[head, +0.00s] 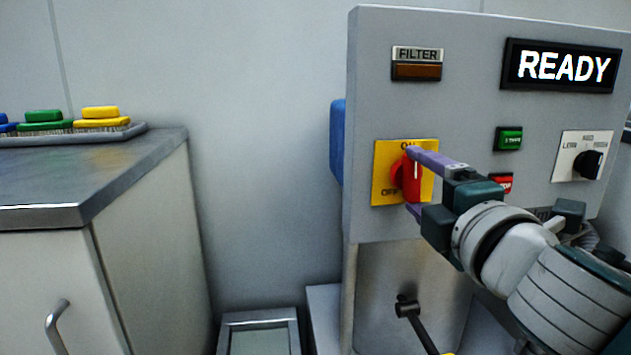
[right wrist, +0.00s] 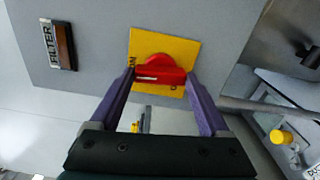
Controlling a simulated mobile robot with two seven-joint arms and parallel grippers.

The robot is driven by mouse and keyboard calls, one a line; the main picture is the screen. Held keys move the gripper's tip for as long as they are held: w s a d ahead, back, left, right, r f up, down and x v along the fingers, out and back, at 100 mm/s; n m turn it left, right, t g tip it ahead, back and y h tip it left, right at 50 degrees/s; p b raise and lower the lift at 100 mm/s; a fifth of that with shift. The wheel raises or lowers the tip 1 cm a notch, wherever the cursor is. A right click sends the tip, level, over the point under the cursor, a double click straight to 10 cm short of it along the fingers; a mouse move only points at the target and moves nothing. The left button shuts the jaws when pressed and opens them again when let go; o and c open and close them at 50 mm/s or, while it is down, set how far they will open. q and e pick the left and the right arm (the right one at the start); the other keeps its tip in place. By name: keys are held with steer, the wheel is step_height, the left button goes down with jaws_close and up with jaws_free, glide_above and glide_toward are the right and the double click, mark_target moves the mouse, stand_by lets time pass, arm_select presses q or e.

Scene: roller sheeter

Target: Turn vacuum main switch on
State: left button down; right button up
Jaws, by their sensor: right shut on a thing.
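The vacuum main switch is a red rotary knob (head: 404,178) on a yellow plate (head: 382,164) marked ON at the top and OFF at the lower left. My right gripper (head: 411,181) is shut on the red knob, one purple finger above it and one below. In the right wrist view the knob (right wrist: 160,70) sits between both fingertips. Its white mark lies at the end nearer the ON lettering, so the knob appears to point to ON. My left gripper is in neither view.
The grey panel also carries a lit READY display (head: 562,66), a FILTER lamp (head: 417,70), a green button (head: 509,139), a partly covered red button (head: 503,183) and a black selector (head: 588,164). A counter (head: 95,190) with a tray of brushes (head: 140,128) stands left.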

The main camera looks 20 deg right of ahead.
steer(key=shift+m, duration=0.5)
steer(key=o, duration=1.2)
steer(key=shift+s+a, duration=0.1)
steer(key=shift+s, duration=0.2)
steer(key=v, duration=0.9)
steer(key=shift+s, duration=0.15)
